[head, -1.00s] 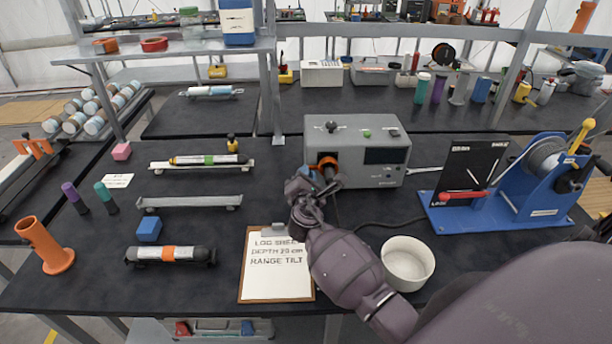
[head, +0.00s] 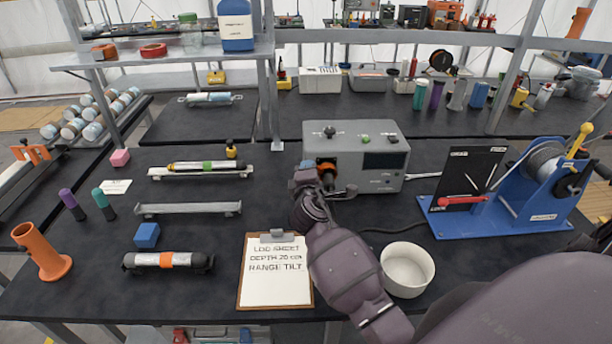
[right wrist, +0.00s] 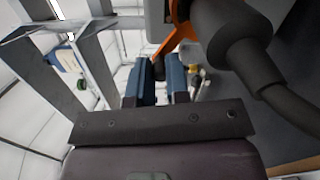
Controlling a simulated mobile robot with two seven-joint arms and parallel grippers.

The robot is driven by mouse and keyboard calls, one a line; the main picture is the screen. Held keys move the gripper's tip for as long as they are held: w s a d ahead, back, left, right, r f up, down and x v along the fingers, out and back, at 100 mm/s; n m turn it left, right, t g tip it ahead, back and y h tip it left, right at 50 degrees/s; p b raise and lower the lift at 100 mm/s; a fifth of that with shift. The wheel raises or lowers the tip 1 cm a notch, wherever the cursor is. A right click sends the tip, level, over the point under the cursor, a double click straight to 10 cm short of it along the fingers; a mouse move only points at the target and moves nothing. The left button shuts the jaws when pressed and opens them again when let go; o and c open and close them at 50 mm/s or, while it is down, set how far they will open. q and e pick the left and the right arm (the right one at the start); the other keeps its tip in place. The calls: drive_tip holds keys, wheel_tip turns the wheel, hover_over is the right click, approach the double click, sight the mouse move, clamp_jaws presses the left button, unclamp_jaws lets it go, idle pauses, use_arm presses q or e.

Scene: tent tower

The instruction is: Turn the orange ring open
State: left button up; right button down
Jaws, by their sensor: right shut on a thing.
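The orange ring (head: 326,163) is on the front of a grey box (head: 360,140), around a dark plug. In the right wrist view the orange ring (right wrist: 177,32) is at the top, with an orange arm slanting down-left to a dark end between my fingers. My right gripper (head: 311,168) is at the ring's left side in the head view. It also shows in the right wrist view (right wrist: 160,75), its two blue-grey fingers shut on the ring's arm. The fingers partly hide the grip. My left gripper is not in view.
A thick dark cable and plug (right wrist: 225,35) are close beside my right gripper. A clipboard (head: 275,290) and a white bowl (head: 407,270) lie in front of the box. A blue winch stand (head: 470,222) stands to the right.

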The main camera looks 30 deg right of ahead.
sight(329, 177)
drive_tip(key=d+r+m, duration=0.1)
drive_tip(key=m, duration=0.2)
drive_tip(key=s+d+m+p, duration=0.1)
drive_tip(key=m, duration=0.1)
drive_tip(key=s+d+r+m, duration=0.1)
drive_tip(key=m, duration=0.2)
drive_tip(key=shift+d+r+m+y, duration=0.2)
drive_tip(key=shift+r+m+y, duration=0.1)
drive_tip(key=shift+r, duration=0.05)
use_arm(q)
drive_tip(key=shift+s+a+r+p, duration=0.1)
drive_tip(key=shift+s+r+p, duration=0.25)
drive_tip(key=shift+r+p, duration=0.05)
use_arm(e)
drive_tip(key=shift+s+d+m, duration=0.35)
drive_tip(key=shift+d+m, duration=0.15)
drive_tip(key=shift+m, duration=0.6)
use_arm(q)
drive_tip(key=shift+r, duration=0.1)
use_arm(e)
drive_tip(key=c, duration=1.1)
unclamp_jaws()
drive_tip(key=shift+d, duration=0.1)
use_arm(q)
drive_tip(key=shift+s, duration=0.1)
use_arm(e)
drive_tip(key=shift+s, duration=0.15)
